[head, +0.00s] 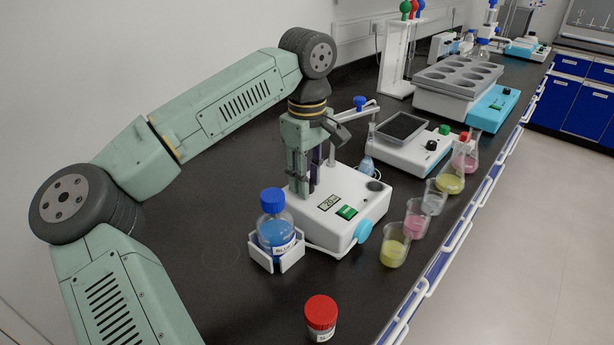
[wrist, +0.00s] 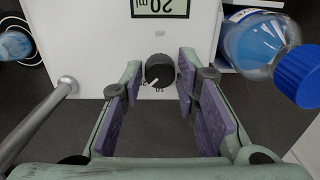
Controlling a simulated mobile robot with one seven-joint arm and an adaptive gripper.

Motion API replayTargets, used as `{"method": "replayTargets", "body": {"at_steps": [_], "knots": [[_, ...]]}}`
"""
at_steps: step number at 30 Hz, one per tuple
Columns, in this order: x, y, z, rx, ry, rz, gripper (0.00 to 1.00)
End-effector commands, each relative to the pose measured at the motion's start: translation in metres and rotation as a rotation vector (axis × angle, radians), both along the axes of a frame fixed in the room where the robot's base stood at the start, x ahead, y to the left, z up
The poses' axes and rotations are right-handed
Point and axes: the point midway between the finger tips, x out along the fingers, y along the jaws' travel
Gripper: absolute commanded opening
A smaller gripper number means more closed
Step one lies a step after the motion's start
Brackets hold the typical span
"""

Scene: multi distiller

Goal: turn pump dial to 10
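The pump is a white box (head: 330,228) on the black bench, with a green button and a light-blue knob on its right side in the head view. Its display (wrist: 160,7) reads 20 ml, upside down in the wrist view. The black pump dial (wrist: 159,70) has a white pointer mark and small printed marks near its lower edge; the marks are hard to read. My gripper (wrist: 160,82) is open, its purple pads on either side of the dial, with visible gaps. In the head view my gripper (head: 305,180) points down at the pump's far-left part and hides the dial.
A blue-capped bottle (head: 274,228) of blue liquid stands in a white holder (head: 288,259) close beside the pump. A red-capped jar (head: 320,316) stands in front. Several beakers and flasks line the right edge. A metal rod (wrist: 40,122) is left of my gripper.

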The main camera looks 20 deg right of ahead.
Motion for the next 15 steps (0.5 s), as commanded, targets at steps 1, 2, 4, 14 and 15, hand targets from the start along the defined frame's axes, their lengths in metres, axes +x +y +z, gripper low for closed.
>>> {"method": "replayTargets", "body": {"at_steps": [1, 2, 4, 14, 15], "knots": [[0.0000, 0.0000, 0.0001, 0.000, 0.000, 0.000, 0.23], [0.0000, 0.0000, 0.0001, 0.000, 0.000, 0.000, 0.21], [0.0000, 0.0000, 0.0001, 0.000, 0.000, 0.000, 0.17], [-0.0001, 0.0002, 0.0001, 0.001, 0.001, 0.000, 0.00], [-0.0001, 0.0002, 0.0001, 0.001, 0.001, 0.000, 0.00]]}}
